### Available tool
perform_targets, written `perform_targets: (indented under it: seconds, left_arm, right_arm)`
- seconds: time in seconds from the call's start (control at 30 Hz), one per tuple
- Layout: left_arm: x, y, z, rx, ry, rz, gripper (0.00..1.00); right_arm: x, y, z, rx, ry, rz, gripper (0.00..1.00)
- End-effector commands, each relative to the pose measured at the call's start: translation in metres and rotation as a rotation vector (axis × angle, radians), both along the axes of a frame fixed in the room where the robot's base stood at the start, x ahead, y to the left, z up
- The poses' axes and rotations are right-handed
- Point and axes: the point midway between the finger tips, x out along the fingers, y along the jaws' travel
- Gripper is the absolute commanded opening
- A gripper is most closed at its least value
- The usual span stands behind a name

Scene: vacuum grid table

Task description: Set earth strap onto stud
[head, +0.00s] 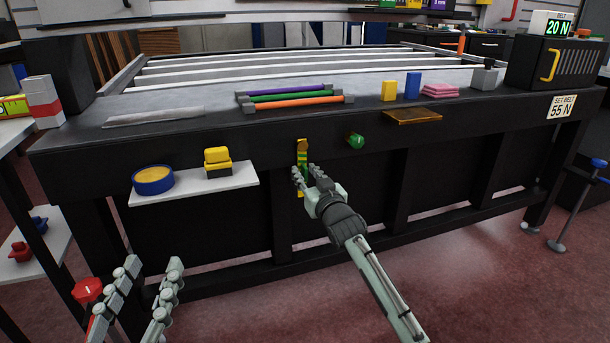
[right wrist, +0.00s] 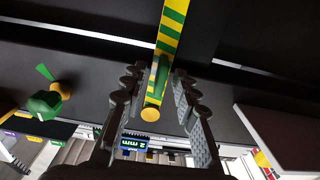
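The green-and-yellow striped earth strap (head: 302,158) hangs on the dark front of the table, with a brass-coloured end at its top. It also shows in the right wrist view (right wrist: 172,32), where a darker green tab stands out on it. My right gripper (head: 307,173) is at the strap, its fingers on either side with visible gaps, open. A green knob (head: 356,141), possibly the stud or its cap, sticks out to the right of the strap; the right wrist view shows it (right wrist: 44,105) at left. My left gripper (head: 152,264) is open and empty at lower left.
A white shelf (head: 236,187) left of the strap holds a blue-and-yellow round dish (head: 153,180) and a yellow-and-black block (head: 217,163). An orange-brown plate (head: 413,117) lies at the table's front edge. Coloured bars (head: 290,95) lie on the tabletop. The front panel around the strap is mostly clear.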

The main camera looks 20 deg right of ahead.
Motion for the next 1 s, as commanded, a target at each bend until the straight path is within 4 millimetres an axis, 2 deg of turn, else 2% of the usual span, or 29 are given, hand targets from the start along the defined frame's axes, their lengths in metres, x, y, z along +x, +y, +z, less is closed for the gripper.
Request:
perform_targets:
  seconds: [0.1,0.37,0.6,1.0]
  left_arm:
    - [-0.0016,-0.0019,0.0056,-0.013,-0.026,-0.004,0.4]
    - [-0.002,-0.0022,0.0071,-0.017,-0.031,-0.006,0.4]
    - [-0.002,-0.0022,0.0071,-0.016,-0.032,-0.005,0.4]
    - [-0.0018,-0.0022,0.0074,-0.015,-0.029,-0.005,0.4]
  right_arm:
    - [0.0075,0.0004,0.0001,0.0,0.0,0.0,0.29]
    - [0.0087,0.0005,-0.0005,0.0,0.002,0.0,0.29]
    - [0.0085,0.0005,-0.0006,0.0,0.002,0.0,0.01]
    - [0.0083,0.0002,-0.0005,-0.005,0.002,0.0,0.0]
